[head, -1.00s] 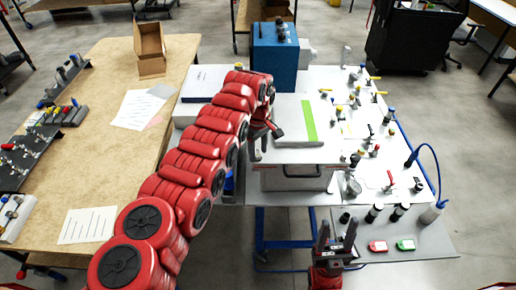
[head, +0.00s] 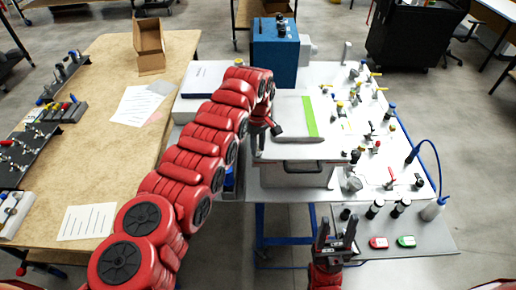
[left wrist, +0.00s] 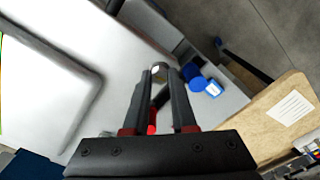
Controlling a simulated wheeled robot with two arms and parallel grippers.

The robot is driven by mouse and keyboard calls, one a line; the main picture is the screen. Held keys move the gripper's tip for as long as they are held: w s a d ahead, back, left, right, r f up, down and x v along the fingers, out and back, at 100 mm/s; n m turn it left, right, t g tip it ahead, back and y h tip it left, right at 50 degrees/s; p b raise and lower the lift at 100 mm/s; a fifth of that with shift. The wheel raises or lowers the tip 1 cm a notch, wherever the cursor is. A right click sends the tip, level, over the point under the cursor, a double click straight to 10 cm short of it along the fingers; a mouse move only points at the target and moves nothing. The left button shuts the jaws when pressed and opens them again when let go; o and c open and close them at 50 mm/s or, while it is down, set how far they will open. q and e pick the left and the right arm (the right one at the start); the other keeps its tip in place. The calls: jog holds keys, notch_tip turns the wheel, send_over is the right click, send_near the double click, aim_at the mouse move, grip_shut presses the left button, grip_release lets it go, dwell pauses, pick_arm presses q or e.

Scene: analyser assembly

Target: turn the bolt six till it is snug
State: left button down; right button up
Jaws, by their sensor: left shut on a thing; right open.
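My left gripper (head: 257,148) is at the left front corner of the white box-shaped unit with a green stripe (head: 290,122). In the left wrist view its fingers (left wrist: 159,82) are shut on a small round grey piece with a pale face (left wrist: 159,72), at the fingertips. I take this for bolt six, but cannot read any number on it. How far it is seated is hidden by the fingers. A red part (left wrist: 152,122) shows between the fingers. My right gripper (head: 336,238) is open and empty, pointing up in front of the unit.
A blue box (head: 274,52) stands behind the unit. A panel with valves and fittings (head: 370,165) is to the right. A grey shelf (head: 420,242) holds black cylinders, red and green items and a wash bottle. A wooden table (head: 100,150) is at the left.

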pick_arm(q)
jog(key=m+b, duration=0.1)
jog(key=b, duration=0.1)
jog(key=m+b, duration=0.1)
jog(key=b, duration=0.1)
jog(key=shift+f, duration=0.35)
jog(key=shift+r+m, duration=0.25)
jog(key=shift+m, duration=0.05)
jog(key=shift+r, duration=0.1)
jog(key=c, duration=0.7)
grip_release()
